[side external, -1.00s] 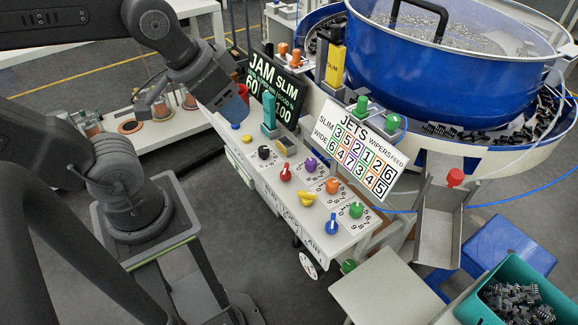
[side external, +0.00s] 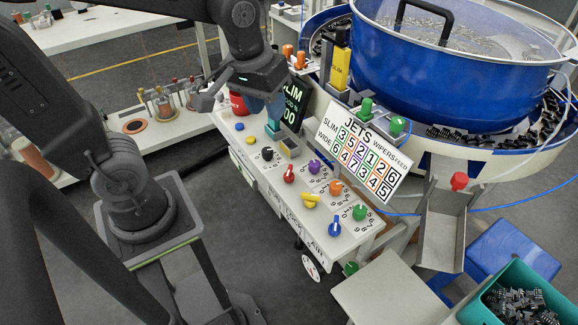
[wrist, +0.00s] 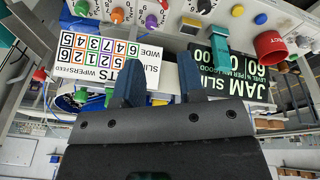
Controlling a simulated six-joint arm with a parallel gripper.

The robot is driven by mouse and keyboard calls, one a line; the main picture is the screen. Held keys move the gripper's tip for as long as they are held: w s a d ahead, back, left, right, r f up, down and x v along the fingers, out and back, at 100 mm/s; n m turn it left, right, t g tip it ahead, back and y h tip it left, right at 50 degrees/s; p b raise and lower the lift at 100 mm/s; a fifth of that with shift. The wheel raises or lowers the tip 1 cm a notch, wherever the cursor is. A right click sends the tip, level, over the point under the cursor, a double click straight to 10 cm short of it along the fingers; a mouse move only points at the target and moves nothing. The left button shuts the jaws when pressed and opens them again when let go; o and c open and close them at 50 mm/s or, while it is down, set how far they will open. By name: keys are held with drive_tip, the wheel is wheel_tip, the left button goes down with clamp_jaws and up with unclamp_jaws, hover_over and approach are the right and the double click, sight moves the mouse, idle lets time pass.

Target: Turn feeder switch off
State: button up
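I cannot read which control is the feeder switch. A teal upright lever (wrist: 219,45) stands on the sloped white panel (side external: 262,160) beside the JAM SLIM display (wrist: 232,88). In the side view its lower part (side external: 272,131) shows below my gripper (side external: 263,104), and its top is hidden. A small grey-and-yellow switch (side external: 289,148) sits near its foot; it also shows in the wrist view (wrist: 190,25). My gripper (wrist: 161,88) is open and empty, above the panel's back edge. In the wrist view the teal lever is right of both fingers, apart from them in the picture.
Coloured knobs, including black (side external: 267,154), red (side external: 289,174) and purple (side external: 314,166), cover the panel. A red cylinder (wrist: 270,46) stands beside the lever. The JETS number board (side external: 362,150) rises at the back. A large blue bowl (side external: 440,75) stands behind.

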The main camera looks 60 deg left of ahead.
sight(289, 170)
drive_tip(key=w+f+n+g, duration=0.1)
drive_tip(key=f, duration=0.5)
drive_tip(key=w+f+n, duration=0.1)
drive_tip(key=w+f, duration=0.1)
drive_tip(key=f, duration=0.4)
drive_tip(key=w+f+n+g, duration=0.1)
drive_tip(key=w+f+n, duration=0.1)
drive_tip(key=f, duration=0.5)
drive_tip(key=shift+a+g, duration=0.25)
drive_tip(key=shift+g, duration=0.05)
clamp_jaws()
